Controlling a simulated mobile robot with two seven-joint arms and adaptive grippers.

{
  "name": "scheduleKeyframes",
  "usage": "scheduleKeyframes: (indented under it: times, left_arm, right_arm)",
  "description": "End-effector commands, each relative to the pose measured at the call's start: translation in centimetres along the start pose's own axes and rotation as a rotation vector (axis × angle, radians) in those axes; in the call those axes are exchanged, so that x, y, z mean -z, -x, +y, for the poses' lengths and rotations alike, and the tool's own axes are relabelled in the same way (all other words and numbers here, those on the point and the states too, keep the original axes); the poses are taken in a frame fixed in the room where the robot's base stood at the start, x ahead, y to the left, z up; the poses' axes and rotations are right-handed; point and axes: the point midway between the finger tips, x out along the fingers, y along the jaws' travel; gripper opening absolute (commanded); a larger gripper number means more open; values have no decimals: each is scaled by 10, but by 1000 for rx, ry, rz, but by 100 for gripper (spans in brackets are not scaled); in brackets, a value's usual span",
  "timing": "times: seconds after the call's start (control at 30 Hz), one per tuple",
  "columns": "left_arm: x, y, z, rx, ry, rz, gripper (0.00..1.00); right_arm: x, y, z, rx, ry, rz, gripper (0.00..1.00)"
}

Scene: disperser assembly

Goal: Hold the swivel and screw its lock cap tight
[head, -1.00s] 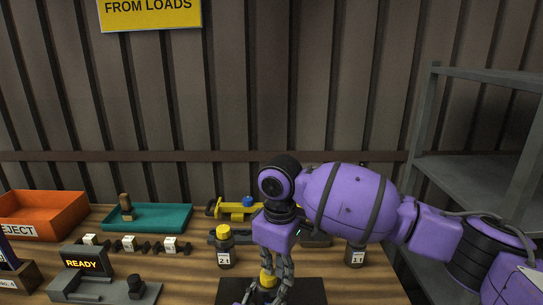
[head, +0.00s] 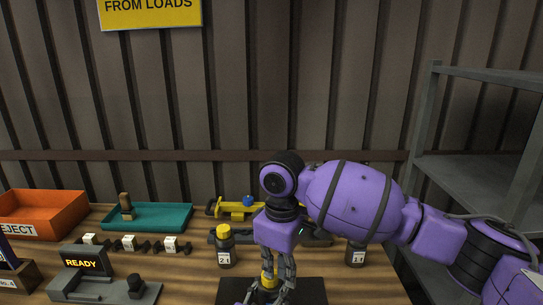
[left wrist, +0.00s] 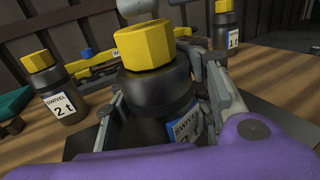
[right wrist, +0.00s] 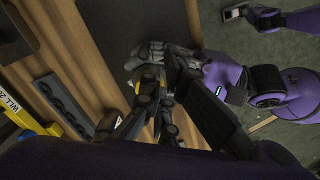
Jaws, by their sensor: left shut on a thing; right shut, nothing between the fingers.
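In the left wrist view my left gripper (left wrist: 165,105) is shut around a dark, bottle-shaped swivel (left wrist: 158,88) with a blue-and-white "SWIVEL" label. The swivel stands upright, with its yellow faceted lock cap (left wrist: 147,44) on top. The cap shows low in the head view (head: 268,277), partly hidden by my right gripper. My right gripper (head: 277,284) points down at the cap, shut and empty. Grey parts of its fingers show above and behind the cap in the left wrist view. In the right wrist view my right gripper's fingers (right wrist: 152,118) largely hide the swivel. I cannot tell whether they touch the cap.
Labelled yellow-capped swivel (head: 226,247) and another labelled bottle (head: 356,254) stand nearby. Behind are a teal tray (head: 165,217), an orange reject bin (head: 40,212) and a yellow tool (head: 238,208). A fixture with a "READY" display (head: 86,262) is left; a grey shelf (head: 470,160) is right.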

Motion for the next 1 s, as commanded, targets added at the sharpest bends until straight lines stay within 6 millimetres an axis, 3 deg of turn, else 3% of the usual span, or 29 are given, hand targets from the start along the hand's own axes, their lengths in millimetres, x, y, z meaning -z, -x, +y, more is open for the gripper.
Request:
scheduleKeyframes:
  times: [0.3, 0.7, 0.73, 0.93, 1.0]
  left_arm:
    - [5, 1, 2, -4, -1, 10, 0]
    - [6, 2, 4, -8, -5, 13, 0]
    - [6, 2, 4, -8, -5, 13, 40]
    - [4, 1, 4, -7, -5, 10, 66]
    - [3, 1, 4, -7, -5, 9, 66]
  right_arm:
    - [1, 40, 3, -11, -3, 7, 0]
    - [1, 45, 4, -12, -5, 9, 0]
    - [1, 45, 4, -12, -5, 9, 0]
    - [1, 46, 4, -13, -5, 10, 0]
    - [1, 46, 4, -13, -5, 10, 0]
